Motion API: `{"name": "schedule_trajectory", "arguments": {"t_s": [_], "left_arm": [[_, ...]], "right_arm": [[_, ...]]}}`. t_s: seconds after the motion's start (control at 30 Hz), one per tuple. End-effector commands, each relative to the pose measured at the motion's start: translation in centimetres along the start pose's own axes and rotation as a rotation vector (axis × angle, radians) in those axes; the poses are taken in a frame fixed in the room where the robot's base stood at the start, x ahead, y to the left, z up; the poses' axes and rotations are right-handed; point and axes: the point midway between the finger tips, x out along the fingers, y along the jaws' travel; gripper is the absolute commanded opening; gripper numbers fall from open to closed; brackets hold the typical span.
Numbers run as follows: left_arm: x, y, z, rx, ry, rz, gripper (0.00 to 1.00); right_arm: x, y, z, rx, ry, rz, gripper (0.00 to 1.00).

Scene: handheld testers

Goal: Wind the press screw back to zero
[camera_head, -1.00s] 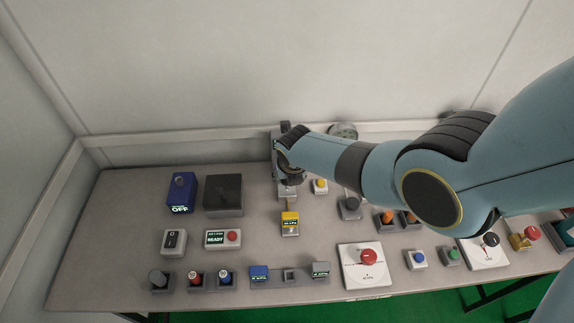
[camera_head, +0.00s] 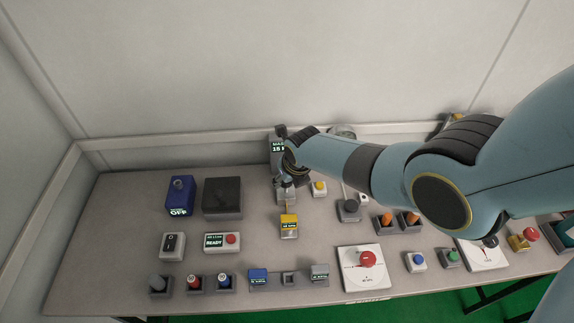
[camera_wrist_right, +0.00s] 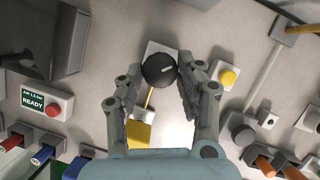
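The press (camera_head: 277,146) stands at the back middle of the table, with a partly covered display on its upper part. Its black round knob (camera_wrist_right: 159,70) has a small white mark and shows in the right wrist view. My right gripper (camera_wrist_right: 160,75) points down at the press, with one finger on each side of the knob. The right finger looks very close to the knob's edge; I cannot tell whether both fingers touch it. In the head view my right gripper (camera_head: 287,175) partly hides the press. My left gripper is not in view.
A yellow-fronted block (camera_head: 289,226) sits just before the press. A yellow button (camera_head: 319,188) and a grey knob (camera_head: 349,209) stand to its right, a black box (camera_head: 223,197) to its left. More switches and buttons line the front. The wall is close behind.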

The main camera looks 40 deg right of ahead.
Motion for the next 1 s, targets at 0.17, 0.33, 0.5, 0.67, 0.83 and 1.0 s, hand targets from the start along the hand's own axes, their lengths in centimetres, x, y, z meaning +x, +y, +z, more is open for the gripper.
{"name": "schedule_trajectory", "arguments": {"t_s": [0.17, 0.33, 0.5, 0.67, 0.83, 1.0], "left_arm": [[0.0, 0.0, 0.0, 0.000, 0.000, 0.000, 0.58], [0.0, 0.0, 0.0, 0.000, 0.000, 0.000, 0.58], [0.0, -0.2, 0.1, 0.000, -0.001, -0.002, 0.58], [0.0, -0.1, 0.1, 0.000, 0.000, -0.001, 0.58], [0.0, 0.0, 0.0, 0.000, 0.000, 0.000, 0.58], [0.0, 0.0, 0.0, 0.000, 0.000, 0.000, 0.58]], "right_arm": [[0.1, 0.1, -0.4, 0.001, 0.006, 0.000, 0.58], [0.1, 0.0, -0.2, 0.000, 0.003, 0.000, 0.58], [-0.1, 0.0, -0.1, 0.000, 0.001, 0.000, 0.58], [-1.2, 0.0, -0.1, 0.000, -0.001, 0.000, 0.58], [-3.6, 0.0, -0.1, 0.000, -0.003, 0.000, 0.58], [-6.7, 0.0, -0.1, 0.000, -0.001, 0.000, 0.58]]}}
